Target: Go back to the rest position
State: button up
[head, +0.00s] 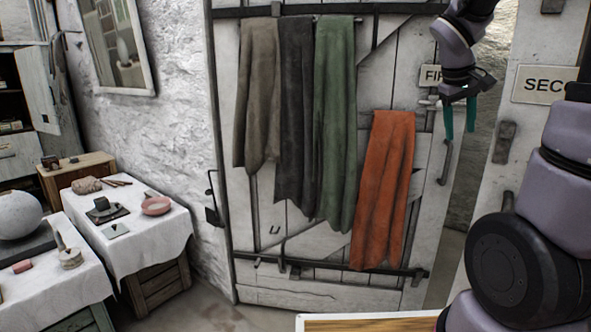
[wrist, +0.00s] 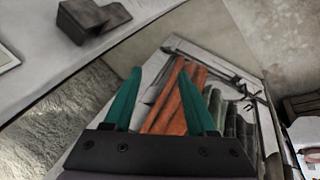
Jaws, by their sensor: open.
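My gripper (head: 459,117) is raised at the upper right of the head view, in front of the door's right edge. Its two teal fingers are apart, and nothing shows between them. In the wrist view my gripper (wrist: 165,100) points toward the white plank door (wrist: 185,55), with an orange cloth (wrist: 170,122) beyond the fingers. In the head view the orange cloth (head: 383,190) hangs low on the door (head: 285,240), left of and below my gripper. Contact between gripper and door is not visible.
Brown (head: 257,95), dark grey (head: 296,110) and green (head: 334,110) cloths hang on the door. A cloth-covered table (head: 125,255) with small items stands at the left, near a plaster sphere (head: 18,215). A "SECO" sign (head: 545,84) is at the right. Some floor (head: 215,290) is bare.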

jog(key=s+a+r+m+t+y, duration=0.2)
jog(key=s+a+r+y, duration=0.1)
jog(key=s+a, duration=0.4)
jog(key=s+a+r+m+t+y, duration=0.2)
jog(key=s+a+r+m+y, duration=0.1)
jog(key=s+a, duration=0.5)
jog(key=shift+s+a, duration=0.2)
jog(key=shift+a, duration=0.05)
